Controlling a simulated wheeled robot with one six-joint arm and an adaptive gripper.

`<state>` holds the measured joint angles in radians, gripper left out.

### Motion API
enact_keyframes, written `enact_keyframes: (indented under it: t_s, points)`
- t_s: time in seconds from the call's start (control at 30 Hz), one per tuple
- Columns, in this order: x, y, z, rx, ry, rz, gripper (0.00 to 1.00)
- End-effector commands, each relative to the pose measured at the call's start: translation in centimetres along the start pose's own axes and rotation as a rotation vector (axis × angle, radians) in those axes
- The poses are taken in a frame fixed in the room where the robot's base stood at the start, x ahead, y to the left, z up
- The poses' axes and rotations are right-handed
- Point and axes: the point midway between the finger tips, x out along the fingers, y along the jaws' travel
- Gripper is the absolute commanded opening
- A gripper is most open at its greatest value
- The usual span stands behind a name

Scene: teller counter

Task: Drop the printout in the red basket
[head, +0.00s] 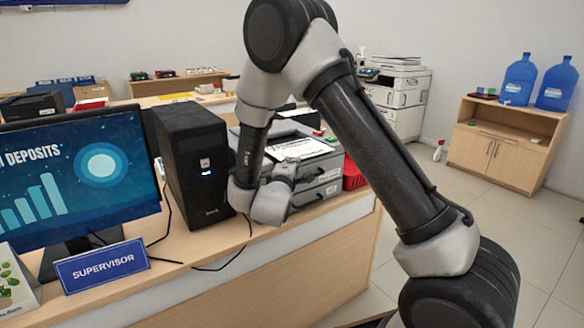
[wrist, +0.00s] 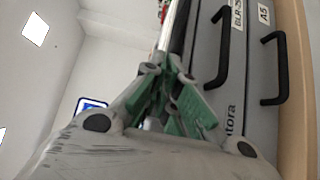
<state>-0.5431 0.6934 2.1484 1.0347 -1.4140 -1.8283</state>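The printout, a white sheet with dark print (head: 298,148), lies on top of a grey drawer unit (head: 328,188) on the counter. In the wrist view a thin pale strip (wrist: 170,24) beyond the fingertips may be its edge. My gripper (head: 300,172) is at the front of the unit, near the sheet's front edge. In the wrist view my gripper's green-padded fingers (wrist: 168,72) come close together at the tips. I cannot tell whether paper is between them. The red basket (head: 353,174) shows partly behind the right side of the drawer unit; its inside is hidden.
A black computer tower (head: 192,160) stands left of the drawer unit, with a monitor (head: 75,180) and a supervisor sign (head: 102,266) further left. Black drawer handles (wrist: 270,68) stick out close to my gripper. Loose cables lie on the counter.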

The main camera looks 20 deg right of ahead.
Motion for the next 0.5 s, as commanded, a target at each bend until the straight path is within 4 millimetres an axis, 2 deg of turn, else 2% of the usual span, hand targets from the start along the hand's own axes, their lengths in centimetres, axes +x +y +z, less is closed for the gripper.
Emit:
enact_keyframes:
  t_s: [0.17, 0.5]
  points:
    - [-1.5, 0.6, -0.1, 0.002, 0.002, 0.001, 0.0]
    - [-6.9, 2.5, -0.1, 0.002, 0.004, 0.001, 0.0]
